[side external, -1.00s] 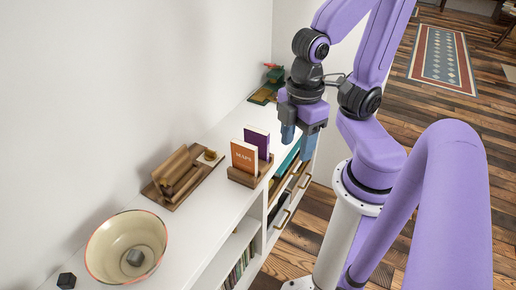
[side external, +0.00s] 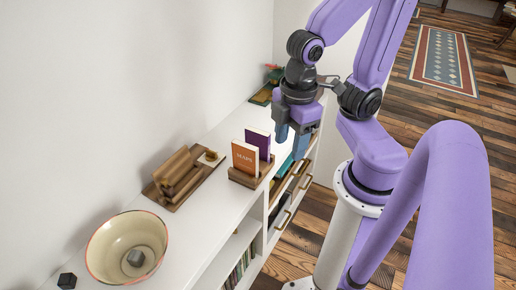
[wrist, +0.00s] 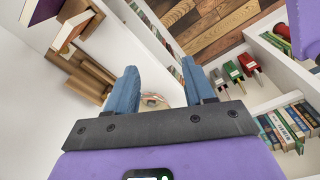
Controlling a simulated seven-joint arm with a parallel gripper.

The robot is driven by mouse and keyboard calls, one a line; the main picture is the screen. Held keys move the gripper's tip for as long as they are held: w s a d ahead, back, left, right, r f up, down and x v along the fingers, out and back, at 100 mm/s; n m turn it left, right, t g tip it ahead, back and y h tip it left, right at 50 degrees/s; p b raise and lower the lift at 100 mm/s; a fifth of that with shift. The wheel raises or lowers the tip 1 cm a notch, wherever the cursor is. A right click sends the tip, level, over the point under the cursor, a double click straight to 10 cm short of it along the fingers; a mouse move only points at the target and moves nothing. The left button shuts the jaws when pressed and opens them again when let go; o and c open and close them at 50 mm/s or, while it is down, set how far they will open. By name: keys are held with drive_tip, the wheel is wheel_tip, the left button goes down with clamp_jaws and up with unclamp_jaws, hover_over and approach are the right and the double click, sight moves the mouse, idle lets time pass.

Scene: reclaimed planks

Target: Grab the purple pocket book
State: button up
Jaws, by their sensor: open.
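The purple pocket book (side external: 259,141) stands upright in a small wooden holder (side external: 243,178), behind an orange book marked MAPS (side external: 244,159). In the wrist view the purple book (wrist: 45,10) is at the top left corner, partly cut off, with the orange book (wrist: 71,32) beside it. My gripper (side external: 291,141) has blue fingers pointing down, just right of the purple book in the side view and apart from it. The fingers are spread with nothing between them in the wrist view (wrist: 162,72).
A cream bowl (side external: 104,249) holding a dark lump stands at the near end of the white shelf top (side external: 190,228). Shelves with more books (wrist: 290,125) lie below. A dark block (side external: 67,281) sits near the bowl.

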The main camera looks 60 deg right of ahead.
drive_tip(key=w+d+f+m+t+h, duration=0.1)
drive_tip(key=w+d+f+m+t, duration=0.15)
drive_tip(key=w+d, duration=0.55)
drive_tip(key=w+d+f+m+t+h, duration=0.1)
drive_tip(key=w+d+f, duration=0.25)
drive_tip(key=w, duration=0.85)
drive_tip(key=w+d+f+m, duration=0.1)
drive_tip(key=w+d+f, duration=0.1)
drive_tip(key=d, duration=0.4)
drive_tip(key=m+t+y, duration=0.2)
drive_tip(key=m+t, duration=0.6)
approach(261, 132)
drive_tip(key=x, duration=0.6)
drive_tip(key=shift+w+a, duration=0.1)
drive_tip(key=shift+a, duration=0.1)
drive_tip(key=shift+x, duration=2.6)
drive_tip(key=shift+d, duration=0.15)
